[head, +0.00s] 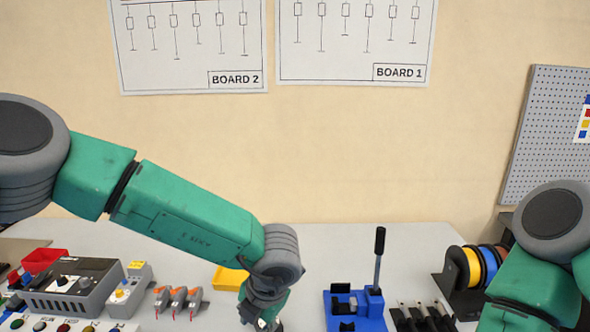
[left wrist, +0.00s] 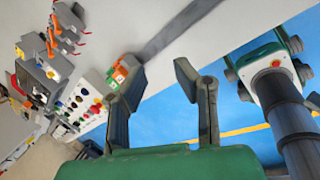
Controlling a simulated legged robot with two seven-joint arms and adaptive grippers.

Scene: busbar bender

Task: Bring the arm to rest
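My left arm (head: 190,215) reaches in from the left over the workbench (head: 340,240). Its wrist points down, and its gripper is mostly cut off at the bottom edge of the head view. In the left wrist view the two fingers of my left gripper (left wrist: 157,75) stand wide apart with nothing between them. My right arm (head: 545,285) shows only in part at the lower right, and its gripper is out of view.
A blue busbar bender (head: 358,308) with an upright black lever stands right of my left wrist. Coloured spools (head: 472,267) sit near my right arm. A yellow bin (head: 230,279), orange-grey parts (head: 178,299) and a grey control box (head: 75,287) lie to the left.

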